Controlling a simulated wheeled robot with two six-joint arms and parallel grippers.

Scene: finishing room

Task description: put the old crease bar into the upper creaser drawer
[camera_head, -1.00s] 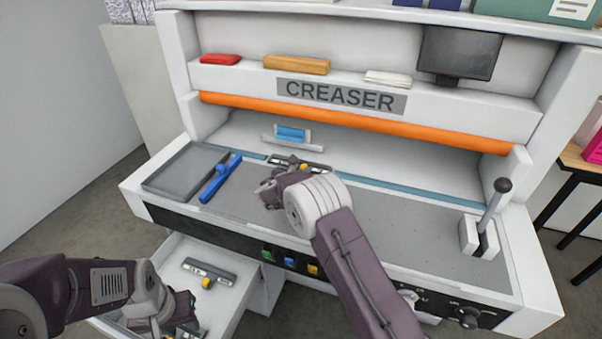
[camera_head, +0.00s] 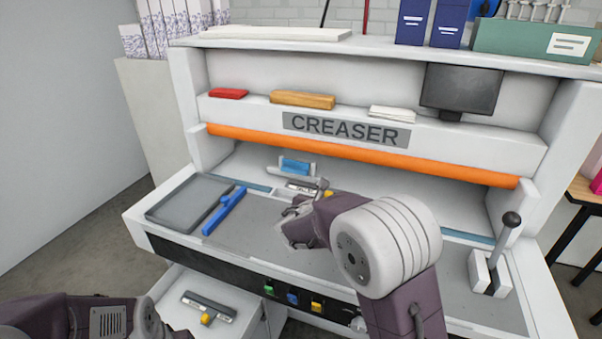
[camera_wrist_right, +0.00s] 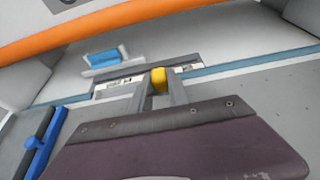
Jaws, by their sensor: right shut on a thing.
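One crease bar (camera_head: 302,187), grey with a pale label strip and a yellow knob, is at the blue-edged slot of the creaser bed. My right gripper (camera_head: 324,190) is shut on its knob; the wrist view shows the fingers (camera_wrist_right: 160,90) on either side of the yellow knob. I cannot tell whether the bar is clear of the slot. A second crease bar (camera_head: 207,306) with a yellow knob lies in the open drawer (camera_head: 172,286) at lower left. The labels are too small to read. My left arm is at the bottom left, its fingertips outside the frame.
A grey tray (camera_head: 182,204) and a blue-handled tool (camera_head: 225,212) lie left on the bed. A blue piece in a pale holder (camera_head: 296,168) stands behind the slot. An orange bar (camera_head: 360,156) spans above. A lever (camera_head: 503,237) stands at right. The bed's middle right is clear.

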